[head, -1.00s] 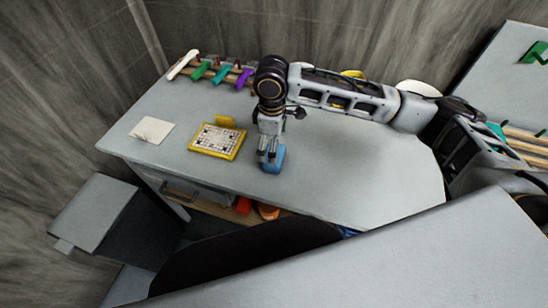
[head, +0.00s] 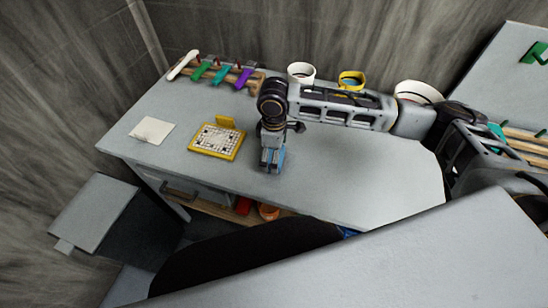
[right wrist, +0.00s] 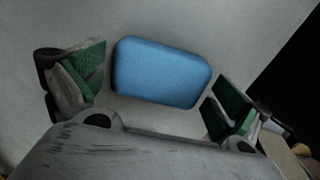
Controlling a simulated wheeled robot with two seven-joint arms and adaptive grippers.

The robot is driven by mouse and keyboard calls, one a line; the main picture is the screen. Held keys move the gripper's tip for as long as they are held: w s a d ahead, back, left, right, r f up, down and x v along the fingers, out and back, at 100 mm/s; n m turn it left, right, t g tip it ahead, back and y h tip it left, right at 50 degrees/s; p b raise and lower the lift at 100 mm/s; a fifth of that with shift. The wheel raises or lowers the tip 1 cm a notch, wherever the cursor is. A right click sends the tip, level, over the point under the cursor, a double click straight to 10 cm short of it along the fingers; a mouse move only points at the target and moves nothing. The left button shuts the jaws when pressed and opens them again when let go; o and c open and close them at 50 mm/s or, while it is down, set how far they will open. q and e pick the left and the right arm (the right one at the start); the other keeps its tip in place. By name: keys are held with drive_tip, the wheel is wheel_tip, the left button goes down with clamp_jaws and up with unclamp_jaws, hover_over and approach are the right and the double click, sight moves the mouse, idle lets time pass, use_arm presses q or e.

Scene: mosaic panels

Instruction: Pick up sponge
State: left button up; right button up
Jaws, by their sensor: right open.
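A blue sponge (right wrist: 162,72) lies flat on the grey table, seen whole between my finger pads in the right wrist view. In the head view only a strip of the sponge (head: 281,158) shows, as my right gripper (head: 270,168) covers the rest. My right gripper (right wrist: 160,95) is open and points down over the sponge, with one green-padded finger on each side. Gaps show between the sponge and both pads. How high the fingertips are above the table is hard to tell. My left gripper is not seen.
A yellow-framed mosaic panel (head: 217,141) lies left of the gripper, with a white card (head: 152,130) farther left. A rack with coloured tools (head: 215,74) stands at the back. White (head: 301,72) and yellow (head: 351,81) containers stand behind my right arm. The table's right part is clear.

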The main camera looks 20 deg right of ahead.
drive_tip(key=shift+f, duration=0.3)
drive_tip(key=shift+c, duration=0.3)
drive_tip(key=c, duration=0.5)
drive_tip(key=shift+r, duration=0.1)
drive_tip(key=shift+r, duration=4.95)
